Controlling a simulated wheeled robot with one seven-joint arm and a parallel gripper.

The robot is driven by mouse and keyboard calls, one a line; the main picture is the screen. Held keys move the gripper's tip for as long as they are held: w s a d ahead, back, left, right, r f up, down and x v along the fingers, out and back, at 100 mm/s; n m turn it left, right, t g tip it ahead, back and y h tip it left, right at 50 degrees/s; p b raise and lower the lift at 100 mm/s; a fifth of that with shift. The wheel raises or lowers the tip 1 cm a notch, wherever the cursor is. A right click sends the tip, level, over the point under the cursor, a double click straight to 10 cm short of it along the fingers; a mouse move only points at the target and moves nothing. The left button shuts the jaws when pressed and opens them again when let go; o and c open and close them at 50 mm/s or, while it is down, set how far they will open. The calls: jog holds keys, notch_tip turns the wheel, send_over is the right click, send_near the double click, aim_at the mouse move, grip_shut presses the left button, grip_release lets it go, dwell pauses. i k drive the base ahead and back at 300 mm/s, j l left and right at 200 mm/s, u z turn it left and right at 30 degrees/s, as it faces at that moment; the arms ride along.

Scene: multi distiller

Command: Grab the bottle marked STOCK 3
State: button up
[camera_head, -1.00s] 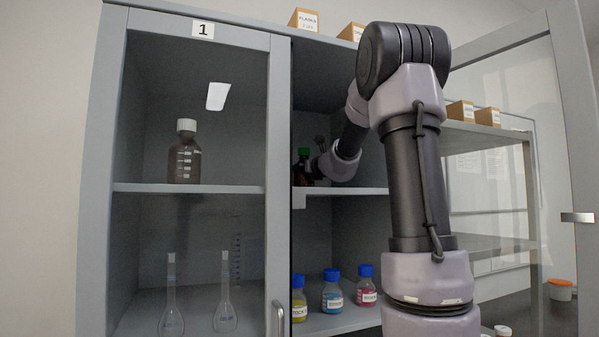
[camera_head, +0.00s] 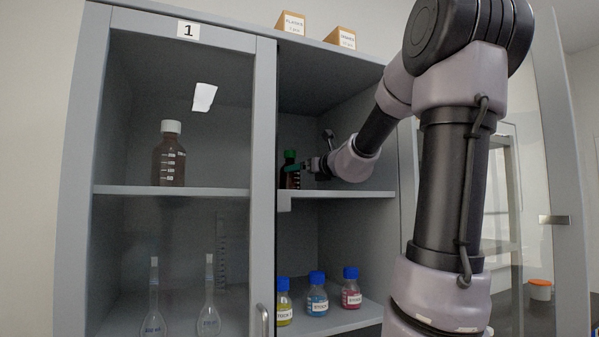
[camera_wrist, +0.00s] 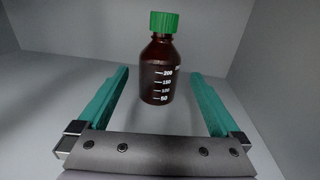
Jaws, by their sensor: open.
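Three blue-capped bottles stand on the lower shelf in the head view: yellow (camera_head: 284,305), blue (camera_head: 317,300) and pink (camera_head: 351,293). Their white labels appear to begin with STOCK, but I cannot read the numbers reliably. My gripper (camera_head: 298,168) is up at the shelf above them, by a brown bottle with a green cap (camera_head: 289,178). In the wrist view my gripper (camera_wrist: 160,74) is open, its teal fingers on either side of the brown bottle (camera_wrist: 158,80) in the picture. That bottle stands upright with white volume marks; no STOCK label shows.
The cabinet's left bay holds a white-capped brown bottle (camera_head: 169,158) above and two flasks (camera_head: 208,318) below. A divider post (camera_head: 263,150) separates the bays. The upper shelf (camera_head: 345,194) lies between my gripper and the blue-capped bottles. A glass door stands open at right.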

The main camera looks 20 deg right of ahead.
aim_at(285, 313)
jog(key=k+l, duration=0.1)
jog(key=k, duration=0.4)
jog(key=k+l, duration=0.1)
jog(key=k, duration=0.4)
